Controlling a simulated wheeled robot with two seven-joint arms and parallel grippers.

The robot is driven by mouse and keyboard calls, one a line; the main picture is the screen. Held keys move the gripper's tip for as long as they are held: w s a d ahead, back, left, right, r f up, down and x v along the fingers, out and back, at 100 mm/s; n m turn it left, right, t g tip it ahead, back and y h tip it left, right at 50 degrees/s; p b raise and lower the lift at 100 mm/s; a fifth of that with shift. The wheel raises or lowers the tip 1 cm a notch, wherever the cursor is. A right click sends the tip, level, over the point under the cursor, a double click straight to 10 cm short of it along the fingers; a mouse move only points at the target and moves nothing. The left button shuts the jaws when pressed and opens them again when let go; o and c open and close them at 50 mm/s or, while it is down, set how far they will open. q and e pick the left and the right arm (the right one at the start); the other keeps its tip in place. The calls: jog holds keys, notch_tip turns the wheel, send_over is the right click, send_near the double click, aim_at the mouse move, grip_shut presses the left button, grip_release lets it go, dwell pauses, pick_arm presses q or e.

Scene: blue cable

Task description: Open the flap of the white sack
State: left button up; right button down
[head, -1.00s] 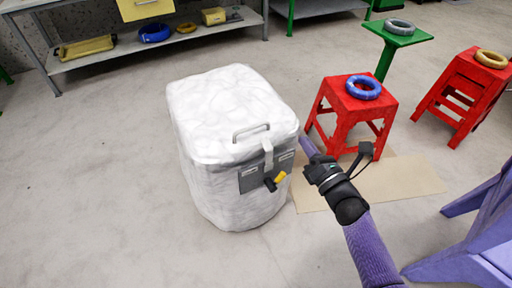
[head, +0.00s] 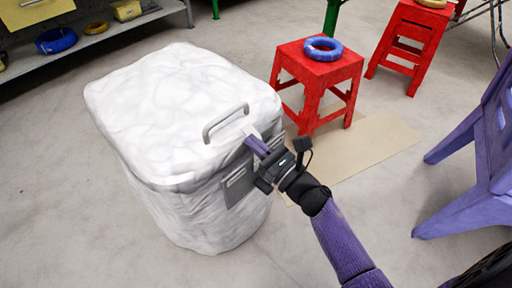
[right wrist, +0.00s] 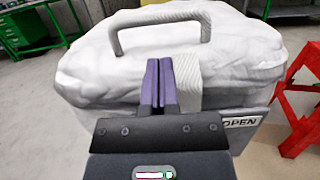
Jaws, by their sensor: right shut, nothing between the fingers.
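The white sack (head: 185,110) stands upright on the floor, and its lid-like top flap (head: 170,85) is down. A grey handle (head: 225,122) sits on the flap's front edge, and it also shows in the right wrist view (right wrist: 160,20). A pale strap (right wrist: 188,80) hangs over the flap's edge below the handle. My right gripper (head: 255,143) is shut and empty at the sack's front. In the right wrist view its purple fingers (right wrist: 158,72) are together, just left of the strap and below the handle. Whether they touch the sack I cannot tell. My left gripper is not in view.
A red stool (head: 318,80) with a blue cable coil (head: 323,49) stands behind and right of the sack. Another red stool (head: 410,45) is farther right. A purple chair (head: 480,170) is at the right. A cardboard sheet (head: 365,145) lies on the floor. A shelf (head: 110,32) is at the back left.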

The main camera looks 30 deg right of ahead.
jog(key=x, duration=0.5)
jog(key=shift+w+r+b, duration=0.1)
jog(key=shift+w+b, duration=0.1)
jog(key=shift+b, duration=0.2)
